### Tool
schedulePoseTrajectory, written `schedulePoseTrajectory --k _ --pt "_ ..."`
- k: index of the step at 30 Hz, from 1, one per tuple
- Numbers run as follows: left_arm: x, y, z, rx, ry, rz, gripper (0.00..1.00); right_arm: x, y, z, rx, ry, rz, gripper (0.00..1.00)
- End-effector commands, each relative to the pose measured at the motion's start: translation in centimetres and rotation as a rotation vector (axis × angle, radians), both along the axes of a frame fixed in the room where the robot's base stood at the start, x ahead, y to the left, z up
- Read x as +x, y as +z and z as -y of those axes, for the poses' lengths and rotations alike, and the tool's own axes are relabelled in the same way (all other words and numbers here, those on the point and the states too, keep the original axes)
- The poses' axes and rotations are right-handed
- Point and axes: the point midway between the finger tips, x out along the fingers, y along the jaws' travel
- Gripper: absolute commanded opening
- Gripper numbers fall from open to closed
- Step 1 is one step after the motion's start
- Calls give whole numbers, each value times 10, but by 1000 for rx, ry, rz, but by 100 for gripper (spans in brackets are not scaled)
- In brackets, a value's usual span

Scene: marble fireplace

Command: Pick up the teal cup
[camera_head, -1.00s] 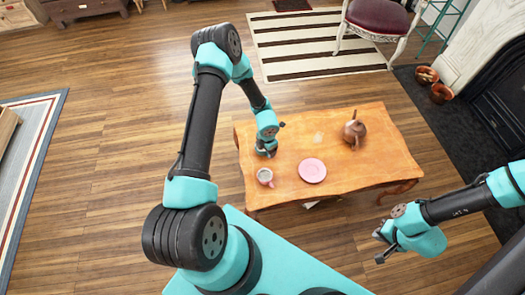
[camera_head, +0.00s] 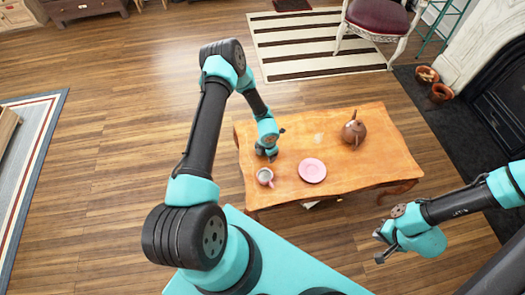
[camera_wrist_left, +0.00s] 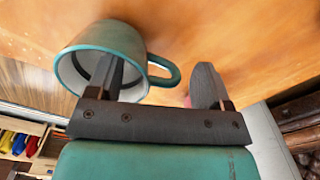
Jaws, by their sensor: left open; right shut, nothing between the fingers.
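The teal cup (camera_wrist_left: 112,52) is in the left wrist view, with its white inside partly showing and its handle on the right. In the left wrist view my left gripper (camera_wrist_left: 159,66) is open. Its left finger overlaps the cup's mouth and seems to reach into it; its right finger is beyond the handle, so the cup's right wall and handle lie between them. My right gripper (camera_head: 380,247) is shut and empty, off the table at right.
The table's middle right is clear. A red-seated chair (camera_head: 378,16) stands behind.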

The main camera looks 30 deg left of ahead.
Motion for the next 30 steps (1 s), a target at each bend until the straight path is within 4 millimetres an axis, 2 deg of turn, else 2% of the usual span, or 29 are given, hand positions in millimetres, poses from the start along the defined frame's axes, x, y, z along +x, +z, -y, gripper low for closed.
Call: schedulePoseTrajectory --k 6,25,30 --pt "0 0 0 0 0 0 72 0 0 0 0 0 0 0" --pt "0 0 0 0 0 0 11 0 0 0 0 0 0 0" --pt "0 0 0 0 0 0 11 0 0 0 0 0 0 0"
